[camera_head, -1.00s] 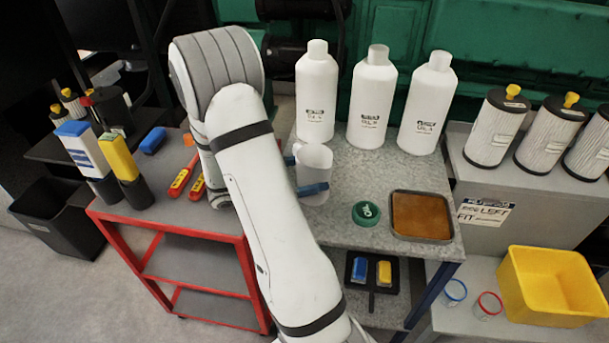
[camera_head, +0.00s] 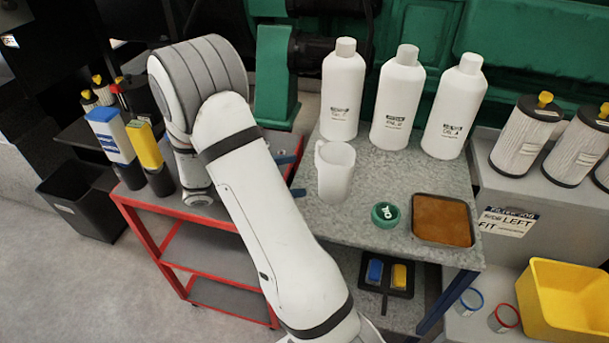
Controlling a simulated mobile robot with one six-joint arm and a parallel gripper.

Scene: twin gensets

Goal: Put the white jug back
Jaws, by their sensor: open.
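The white jug (camera_head: 335,172) stands upright on the grey speckled tabletop (camera_head: 384,237), near its left edge and in front of the leftmost white bottle. Its handle side faces left. My gripper (camera_head: 290,177) shows only in part, as blue fingers just left of the jug, beyond my arm. The fingers look apart from the jug, and nothing shows held between them. My forearm hides most of the gripper's body.
Three white bottles (camera_head: 398,100) stand along the table's back. A green cap (camera_head: 385,214) and a brown-filled tray (camera_head: 443,219) lie right of the jug. A red cart (camera_head: 199,227) stands left, a yellow bin (camera_head: 569,308) at lower right. Clear tabletop lies in front of the jug.

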